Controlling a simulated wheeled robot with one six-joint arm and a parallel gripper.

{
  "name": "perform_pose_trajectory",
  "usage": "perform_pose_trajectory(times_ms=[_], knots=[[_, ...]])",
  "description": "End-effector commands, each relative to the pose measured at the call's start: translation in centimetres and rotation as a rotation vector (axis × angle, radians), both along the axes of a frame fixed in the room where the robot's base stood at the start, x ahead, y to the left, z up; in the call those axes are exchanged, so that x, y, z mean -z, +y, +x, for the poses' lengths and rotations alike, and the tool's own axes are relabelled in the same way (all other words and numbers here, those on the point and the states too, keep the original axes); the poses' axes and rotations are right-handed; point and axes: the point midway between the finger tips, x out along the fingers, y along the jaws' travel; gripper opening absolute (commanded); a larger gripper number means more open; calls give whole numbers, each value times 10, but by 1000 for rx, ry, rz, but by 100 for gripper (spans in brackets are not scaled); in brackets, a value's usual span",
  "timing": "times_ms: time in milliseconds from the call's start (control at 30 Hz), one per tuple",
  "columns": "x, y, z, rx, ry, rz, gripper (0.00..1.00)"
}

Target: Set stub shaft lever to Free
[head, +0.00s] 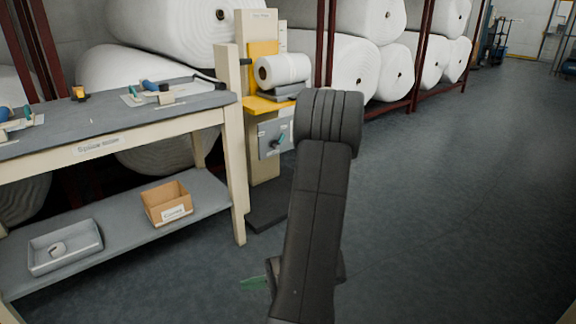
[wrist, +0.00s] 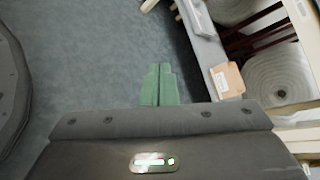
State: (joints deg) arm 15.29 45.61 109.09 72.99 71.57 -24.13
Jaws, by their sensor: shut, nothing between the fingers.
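On the bench top, a blue-handled device (head: 150,86) and a black arm (head: 209,79) sit near the right end. No readable label shows which of these is the stub shaft lever, and no Free mark can be read.
The bench (head: 120,130) stands at left, its lower shelf (head: 115,238) holding a grey tray (head: 62,262) and a cardboard box (head: 166,207). A white roll (head: 283,69) is on the stand (head: 264,165). Racked large rolls (head: 350,65) line the back. The floor (head: 460,210) at right is clear.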

Motion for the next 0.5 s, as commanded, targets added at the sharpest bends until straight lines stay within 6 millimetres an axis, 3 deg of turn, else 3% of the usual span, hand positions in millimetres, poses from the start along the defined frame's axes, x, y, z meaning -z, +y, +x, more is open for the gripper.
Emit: perform_pose_trajectory(times_ms=[200, 333, 500], knots=[[31, -3, 72, 238, -52, 255, 0], [47, -13, 103, 360, -100, 349, 0], [59, -25, 125, 457, -146, 412, 0]])
